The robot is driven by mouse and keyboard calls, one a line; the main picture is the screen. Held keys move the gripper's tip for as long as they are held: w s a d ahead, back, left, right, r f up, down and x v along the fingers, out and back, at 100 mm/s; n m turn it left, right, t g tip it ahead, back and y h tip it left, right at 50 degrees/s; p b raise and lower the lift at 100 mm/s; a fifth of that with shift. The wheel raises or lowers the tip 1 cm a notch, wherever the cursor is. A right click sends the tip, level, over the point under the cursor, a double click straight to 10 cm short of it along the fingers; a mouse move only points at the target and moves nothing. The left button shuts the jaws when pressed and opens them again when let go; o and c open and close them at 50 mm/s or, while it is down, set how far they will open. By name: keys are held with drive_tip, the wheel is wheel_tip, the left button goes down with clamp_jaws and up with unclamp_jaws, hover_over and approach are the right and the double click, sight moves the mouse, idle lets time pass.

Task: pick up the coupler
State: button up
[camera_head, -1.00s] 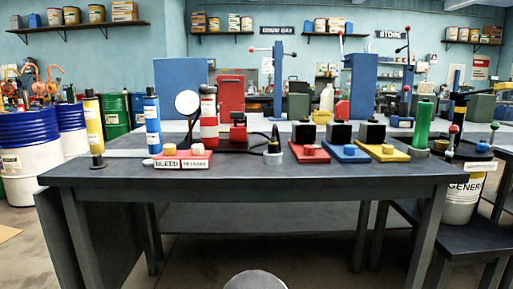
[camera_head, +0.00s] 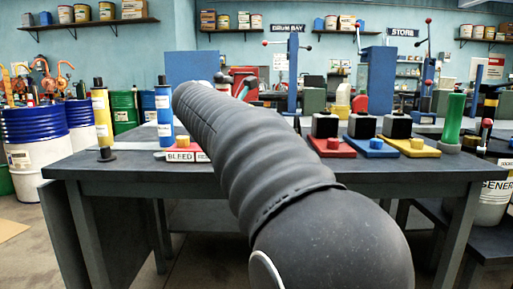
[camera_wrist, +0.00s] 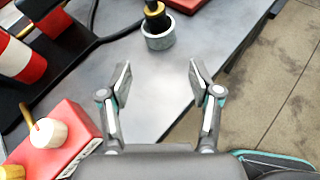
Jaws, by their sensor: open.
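The coupler (camera_wrist: 154,17) is black with a brass-coloured ring, and it stands in a round grey holder (camera_wrist: 159,40) near the table edge at the top of the wrist view. A black hose lies beside it. My gripper (camera_wrist: 160,78) is open and empty, its two fingers apart over bare table, with the coupler just beyond the fingertips. In the head view my dark arm stretches over the table and hides the coupler.
The table (camera_head: 110,173) carries a red block with a white knob (camera_wrist: 50,138) and a red-and-white cylinder (camera_wrist: 20,58), left in the wrist view. Red, blue and yellow (camera_head: 420,148) bases stand right of my arm. Bare floor (camera_wrist: 270,110) lies past the table edge.

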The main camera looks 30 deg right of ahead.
drive_tip(key=shift+n+h, duration=0.5)
drive_tip(key=shift+h, duration=0.1)
drive_tip(key=x, duration=0.5)
drive_tip(key=r+b+x, duration=0.1)
drive_tip(key=x, duration=0.4)
drive_tip(key=r+x, duration=0.1)
drive_tip(key=x, duration=0.3)
drive_tip(key=shift+w+d+f, duration=0.15)
drive_tip(key=shift+w+d, duration=0.35)
drive_tip(key=shift+d, duration=0.15)
clamp_jaws()
